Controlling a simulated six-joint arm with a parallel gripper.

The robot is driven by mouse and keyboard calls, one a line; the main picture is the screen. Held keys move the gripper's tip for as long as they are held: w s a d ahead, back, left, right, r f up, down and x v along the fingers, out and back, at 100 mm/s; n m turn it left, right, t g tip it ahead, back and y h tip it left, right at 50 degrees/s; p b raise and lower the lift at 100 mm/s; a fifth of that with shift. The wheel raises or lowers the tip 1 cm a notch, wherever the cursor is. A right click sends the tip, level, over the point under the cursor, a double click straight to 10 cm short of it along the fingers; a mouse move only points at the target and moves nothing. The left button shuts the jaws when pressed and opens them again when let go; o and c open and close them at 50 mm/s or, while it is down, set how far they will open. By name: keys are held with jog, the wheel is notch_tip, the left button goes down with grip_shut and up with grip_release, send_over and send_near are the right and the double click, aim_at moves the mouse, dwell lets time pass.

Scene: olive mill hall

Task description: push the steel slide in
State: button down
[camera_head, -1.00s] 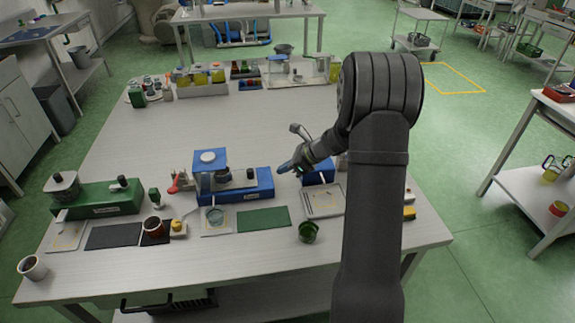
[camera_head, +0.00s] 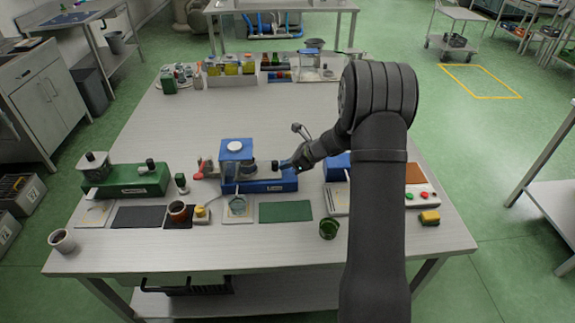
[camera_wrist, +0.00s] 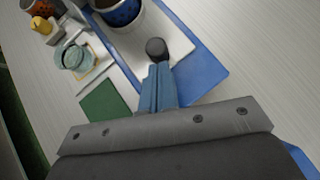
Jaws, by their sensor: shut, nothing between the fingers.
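The steel slide (camera_wrist: 176,37) is a pale flat strip on a blue base (camera_wrist: 205,72), with a round black knob (camera_wrist: 156,48) standing on it. In the head view the knob (camera_head: 275,166) is to the right of the upright blue housing (camera_head: 236,153), over the base (camera_head: 262,187). My gripper (camera_wrist: 158,72) is shut and empty, its blue fingertips together right at the knob's outer side. I cannot tell whether they touch it. In the head view my gripper (camera_head: 287,164) comes in from the right. The slide's inner end is hidden by the housing.
A red-handled part (camera_head: 203,169) is left of the housing. A green device (camera_head: 126,181) stands further left. The table's middle (camera_head: 235,115) is clear.

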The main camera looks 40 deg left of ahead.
aim_at(262, 171)
jog(key=shift+s+a, duration=1.45)
jog(key=shift+s, duration=0.05)
jog(key=d, duration=0.1)
jog(key=w+d, duration=0.1)
jog(key=d, duration=0.1)
jog(key=w+d, duration=0.1)
jog(key=d, duration=0.1)
jog(key=shift+r, duration=0.4)
jog(key=v, duration=0.9)
dwell(0.4)
